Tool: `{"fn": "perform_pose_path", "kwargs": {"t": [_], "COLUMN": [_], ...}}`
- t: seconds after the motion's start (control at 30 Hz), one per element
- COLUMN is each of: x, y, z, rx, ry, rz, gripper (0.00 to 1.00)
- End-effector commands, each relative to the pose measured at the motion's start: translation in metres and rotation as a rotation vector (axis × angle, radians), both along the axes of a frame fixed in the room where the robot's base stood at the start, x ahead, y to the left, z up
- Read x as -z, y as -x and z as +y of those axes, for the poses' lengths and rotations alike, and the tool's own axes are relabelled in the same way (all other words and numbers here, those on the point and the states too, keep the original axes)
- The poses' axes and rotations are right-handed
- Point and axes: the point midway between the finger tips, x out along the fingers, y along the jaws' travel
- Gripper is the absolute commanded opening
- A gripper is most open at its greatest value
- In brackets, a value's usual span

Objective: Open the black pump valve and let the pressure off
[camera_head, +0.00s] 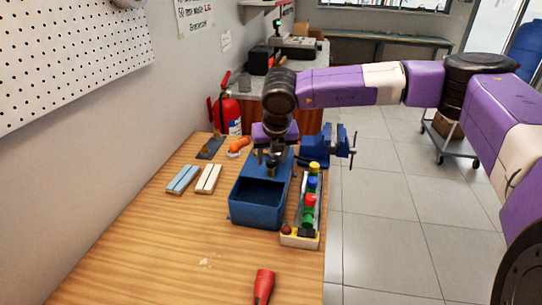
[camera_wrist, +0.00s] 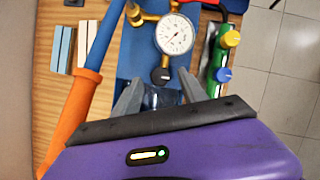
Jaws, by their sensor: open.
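The blue pump (camera_head: 240,211) stands on the wooden bench, with an open box-shaped tank at its near side. In the wrist view its round white gauge (camera_wrist: 174,34) and brass fittings show on the blue top (camera_wrist: 137,55). The black valve knob (camera_wrist: 160,76) is just below the gauge. My gripper (camera_wrist: 160,90) is open, its fingers pointing at the pump top, one on either side of the knob's line. I cannot tell whether they touch the knob. In the head view my gripper (camera_head: 271,161) hangs over the pump's far part and hides its fittings.
A rack of coloured knobs (camera_head: 309,205) stands close at the pump's right. An orange-ended blue bar (camera_wrist: 86,92) crosses the wrist view's left. Blue and pale bars (camera_head: 182,179) lie left. A blue vise (camera_head: 325,147) is behind. Bench space in front is mostly clear.

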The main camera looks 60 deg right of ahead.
Motion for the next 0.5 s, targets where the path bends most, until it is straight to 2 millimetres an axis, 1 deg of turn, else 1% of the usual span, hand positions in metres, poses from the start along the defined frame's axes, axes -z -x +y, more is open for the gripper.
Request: {"fn": "perform_pose_path", "kwargs": {"t": [0.1,0.2,0.43,0.5], "x": [0.0079,0.0115,0.0122,0.0121], "y": [-0.0021,-0.0028,-0.0031,-0.0031], "z": [-0.0024,-0.0036,-0.0036,-0.0036], "rx": [-0.001,-0.001,-0.001,-0.001], "ry": [0.000,0.001,0.001,0.001], "rz": [0.001,0.001,0.001,0.001], "gripper": [0.50,0.50,0.50,0.36]}}
